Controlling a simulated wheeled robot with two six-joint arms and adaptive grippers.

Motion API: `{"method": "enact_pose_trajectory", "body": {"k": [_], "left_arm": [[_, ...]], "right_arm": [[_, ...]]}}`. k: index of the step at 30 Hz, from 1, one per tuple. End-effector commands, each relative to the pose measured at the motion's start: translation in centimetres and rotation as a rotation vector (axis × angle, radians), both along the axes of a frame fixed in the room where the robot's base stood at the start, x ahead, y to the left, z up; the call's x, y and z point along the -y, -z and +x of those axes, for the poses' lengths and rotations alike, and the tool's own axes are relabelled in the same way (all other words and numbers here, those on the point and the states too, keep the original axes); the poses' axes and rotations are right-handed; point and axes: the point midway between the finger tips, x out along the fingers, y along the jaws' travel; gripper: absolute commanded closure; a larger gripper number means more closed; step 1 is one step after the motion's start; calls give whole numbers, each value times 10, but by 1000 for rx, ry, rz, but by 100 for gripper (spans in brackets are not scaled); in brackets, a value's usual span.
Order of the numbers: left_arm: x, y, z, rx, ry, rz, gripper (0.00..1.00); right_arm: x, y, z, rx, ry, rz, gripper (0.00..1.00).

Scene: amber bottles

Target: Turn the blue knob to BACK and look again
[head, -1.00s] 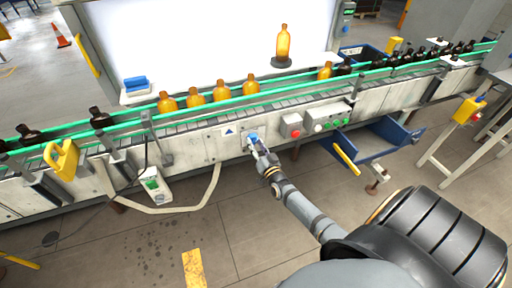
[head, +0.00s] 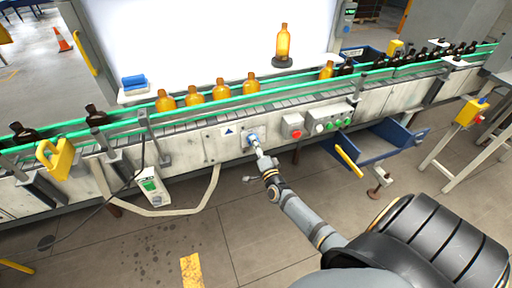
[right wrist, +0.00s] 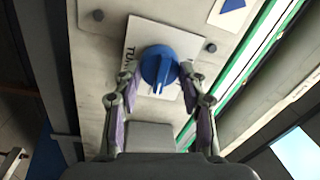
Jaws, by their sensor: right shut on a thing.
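The blue knob (right wrist: 158,68) sits on a white label plate (right wrist: 140,38) on the conveyor's front panel. In the head view the knob (head: 251,137) is small and partly covered by my gripper. My right gripper (right wrist: 157,74) is shut on the knob, one finger on each side of it. It also shows in the head view (head: 257,146), reaching up to the panel. Lettering beside the knob is only partly readable, and I cannot tell which position the knob points to. My left gripper is not in view.
Several amber bottles (head: 193,96) stand on the conveyor, and one bottle (head: 283,42) stands on a dark round stand before the lit white panel. A control box with a red button (head: 293,127) sits right of the knob. A blue open drawer (head: 385,148) juts out below.

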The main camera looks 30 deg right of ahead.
Motion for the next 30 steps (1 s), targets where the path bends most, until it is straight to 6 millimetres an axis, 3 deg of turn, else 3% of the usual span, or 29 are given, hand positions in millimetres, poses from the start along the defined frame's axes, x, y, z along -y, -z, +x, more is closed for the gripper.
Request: {"method": "enact_pose_trajectory", "body": {"k": [23, 24, 28, 30], "left_arm": [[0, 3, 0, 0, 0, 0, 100], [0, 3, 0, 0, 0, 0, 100], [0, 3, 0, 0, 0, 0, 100], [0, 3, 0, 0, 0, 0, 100]], "right_arm": [[0, 1, 0, 22, 0, 96, 90], [0, 1, 0, 21, 1, 96, 54], [0, 1, 0, 21, 0, 95, 37], [0, 1, 0, 21, 0, 95, 35]]}}
